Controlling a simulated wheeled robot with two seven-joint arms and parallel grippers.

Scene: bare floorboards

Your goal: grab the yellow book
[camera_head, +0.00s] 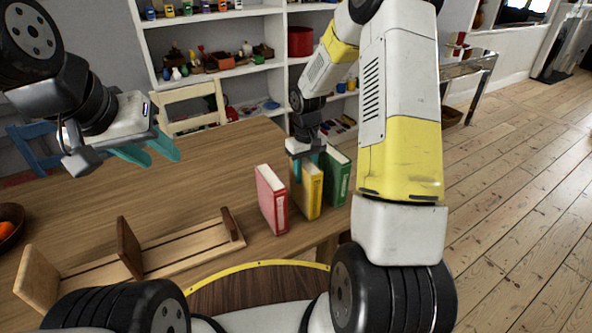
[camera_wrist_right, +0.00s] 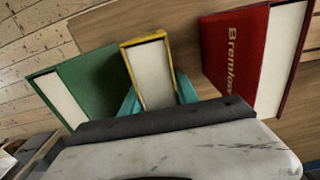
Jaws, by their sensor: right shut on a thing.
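The yellow book (camera_head: 311,194) stands upright on the wooden table between a red book (camera_head: 270,199) on its left and a green book (camera_head: 337,176) on its right. My right gripper (camera_head: 305,165) reaches down over it from above, shut on its upper part. In the right wrist view the yellow book (camera_wrist_right: 150,72) sits between the teal fingers, with the green book (camera_wrist_right: 92,84) on one side and the red book (camera_wrist_right: 250,55) on the other. My left gripper (camera_head: 150,150) is open and empty above the table's left side.
A wooden book rack (camera_head: 150,250) lies near the table's front edge. A bowl with orange fruit (camera_head: 8,225) is at the far left. Chairs (camera_head: 190,105) and a white shelf (camera_head: 215,75) stand behind the table. Open floor (camera_head: 510,180) lies to the right.

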